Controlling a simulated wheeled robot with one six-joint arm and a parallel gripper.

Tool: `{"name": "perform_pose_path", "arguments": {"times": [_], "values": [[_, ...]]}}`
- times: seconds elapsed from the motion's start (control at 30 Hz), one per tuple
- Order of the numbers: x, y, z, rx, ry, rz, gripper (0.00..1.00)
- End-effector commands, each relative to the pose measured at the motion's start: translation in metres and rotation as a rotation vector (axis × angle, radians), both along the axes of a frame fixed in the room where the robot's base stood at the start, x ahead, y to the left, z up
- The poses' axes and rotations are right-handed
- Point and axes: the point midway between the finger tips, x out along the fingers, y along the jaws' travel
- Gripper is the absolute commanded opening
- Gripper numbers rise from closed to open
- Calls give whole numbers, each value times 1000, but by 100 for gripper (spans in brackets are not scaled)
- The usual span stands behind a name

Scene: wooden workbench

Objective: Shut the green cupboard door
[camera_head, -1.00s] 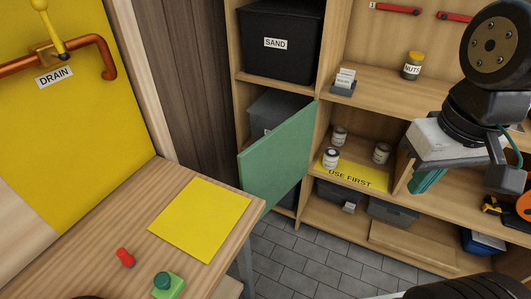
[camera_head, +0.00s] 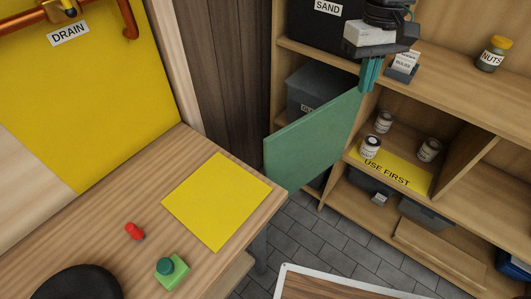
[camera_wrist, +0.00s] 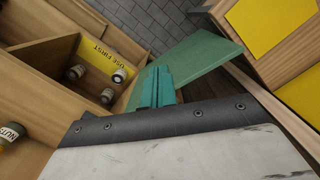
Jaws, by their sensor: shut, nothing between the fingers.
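The green cupboard door (camera_head: 312,140) stands open, swung out from the middle-left compartment of the shelf unit. A dark grey box (camera_head: 322,85) sits in the compartment behind it. My gripper (camera_head: 369,76) is shut and empty, its teal fingers pointing down at the upper right end of the door, near its hinge side. In the wrist view the door (camera_wrist: 195,62) lies just beyond the fingers (camera_wrist: 156,88). I cannot tell whether the fingers touch the door.
A wooden bench (camera_head: 95,240) with a yellow sheet (camera_head: 216,200), a red piece (camera_head: 134,231) and a green button block (camera_head: 171,274) is at the left, close to the door's free edge. Small cans stand around a yellow USE FIRST mat (camera_head: 392,171). A NUTS jar (camera_head: 491,54) is on the shelf above.

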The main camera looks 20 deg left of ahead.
Motion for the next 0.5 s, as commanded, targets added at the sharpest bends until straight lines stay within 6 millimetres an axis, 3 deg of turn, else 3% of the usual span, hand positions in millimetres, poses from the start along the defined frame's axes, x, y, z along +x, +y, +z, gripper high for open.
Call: {"name": "perform_pose_path", "arguments": {"times": [0.03,0.13,0.3,0.4,0.5], "values": [[11,30,-16,-12,21,50,0],[26,85,-48,-31,49,138,0],[31,171,-108,-64,90,273,0],[27,208,-138,-80,106,331,0],[22,232,-160,-91,116,369,0]]}}
